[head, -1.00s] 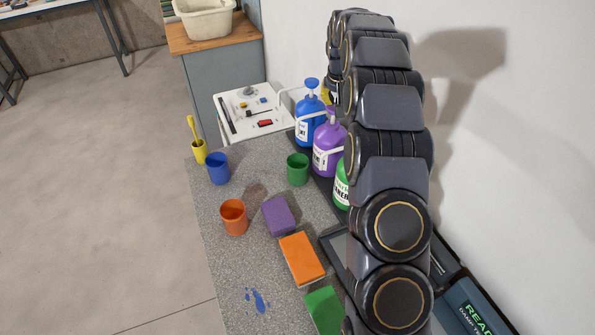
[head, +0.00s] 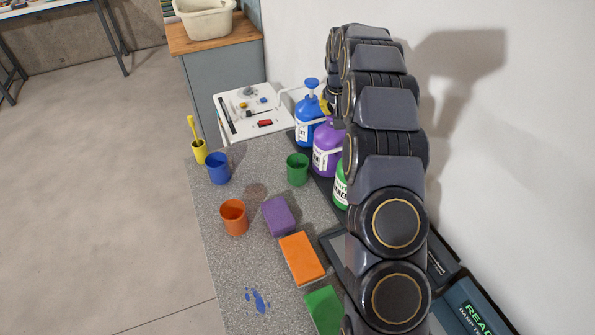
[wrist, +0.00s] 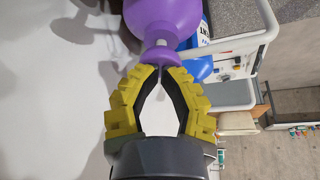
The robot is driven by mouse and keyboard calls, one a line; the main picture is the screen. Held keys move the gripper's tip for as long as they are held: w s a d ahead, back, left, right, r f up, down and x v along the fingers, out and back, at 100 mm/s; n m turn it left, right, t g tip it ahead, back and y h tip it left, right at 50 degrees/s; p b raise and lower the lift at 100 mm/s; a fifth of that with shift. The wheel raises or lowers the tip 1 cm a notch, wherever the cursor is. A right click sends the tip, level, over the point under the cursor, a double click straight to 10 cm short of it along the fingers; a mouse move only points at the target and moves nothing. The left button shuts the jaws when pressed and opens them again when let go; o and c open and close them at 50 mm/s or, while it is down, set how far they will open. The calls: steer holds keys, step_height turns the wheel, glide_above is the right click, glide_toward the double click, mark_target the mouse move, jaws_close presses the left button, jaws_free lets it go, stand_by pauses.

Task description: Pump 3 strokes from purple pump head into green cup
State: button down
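In the head view only a bit of yellow finger shows above the bottle. The green cup (head: 298,170) stands upright left of the purple bottle; its contents cannot be made out.
A blue pump bottle (head: 309,122) stands behind the purple one, and a green bottle (head: 341,190) in front. Blue (head: 218,170) and orange (head: 234,218) cups and purple (head: 278,217), orange (head: 302,259) and green (head: 324,309) sponges lie around. The wall is close on the right.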

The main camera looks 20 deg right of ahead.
steer(key=shift+s, duration=0.1)
steer(key=shift+r, duration=2.55)
steer(key=shift+f, duration=0.15)
steer(key=shift+f, duration=2.55)
steer(key=shift+r, duration=2.7)
step_height(320, 180, up, 6)
